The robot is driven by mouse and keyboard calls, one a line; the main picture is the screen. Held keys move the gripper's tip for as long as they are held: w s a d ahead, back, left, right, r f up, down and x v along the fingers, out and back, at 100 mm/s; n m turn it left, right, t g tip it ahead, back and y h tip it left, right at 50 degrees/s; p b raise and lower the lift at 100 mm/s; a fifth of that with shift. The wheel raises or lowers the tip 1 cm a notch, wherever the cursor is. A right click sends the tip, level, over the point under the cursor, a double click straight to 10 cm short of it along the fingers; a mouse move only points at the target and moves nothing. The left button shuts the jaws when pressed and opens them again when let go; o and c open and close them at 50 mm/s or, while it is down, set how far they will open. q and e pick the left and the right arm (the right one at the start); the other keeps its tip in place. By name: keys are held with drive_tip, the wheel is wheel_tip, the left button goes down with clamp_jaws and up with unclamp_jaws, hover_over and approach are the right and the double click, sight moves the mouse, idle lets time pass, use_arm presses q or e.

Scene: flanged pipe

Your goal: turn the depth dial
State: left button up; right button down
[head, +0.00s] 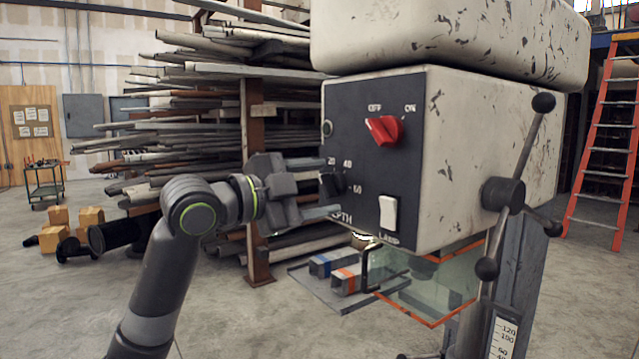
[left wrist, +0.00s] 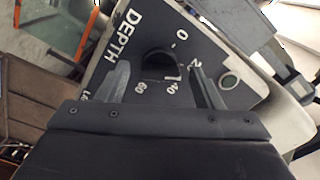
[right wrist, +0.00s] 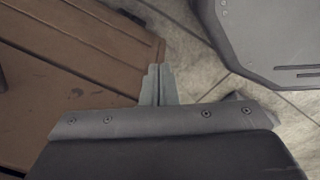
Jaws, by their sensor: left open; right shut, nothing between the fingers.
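The black depth dial (head: 333,184) sits on the dark front panel of the machine head, beside the numbers 20, 40 and 60. It also shows in the left wrist view (left wrist: 160,64), with the word DEPTH next to it. My left gripper (head: 327,187) is open at the panel, one finger above the dial and one below. In the left wrist view the fingers stand on either side of the dial, with visible gaps, so they do not appear to grip it. My right gripper (right wrist: 158,72) is shut and empty, away from the machine.
A red OFF/ON knob (head: 384,129) is above the dial, and a white lamp switch (head: 388,213) is to its lower right. A clear guard with orange edges (head: 425,285) hangs below. A lever handle (head: 503,194) stands out on the right. Pipe racks (head: 210,110) fill the background.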

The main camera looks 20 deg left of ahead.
use_arm(q)
drive_tip(key=shift+w+d, duration=0.2)
drive_tip(key=c, duration=1)
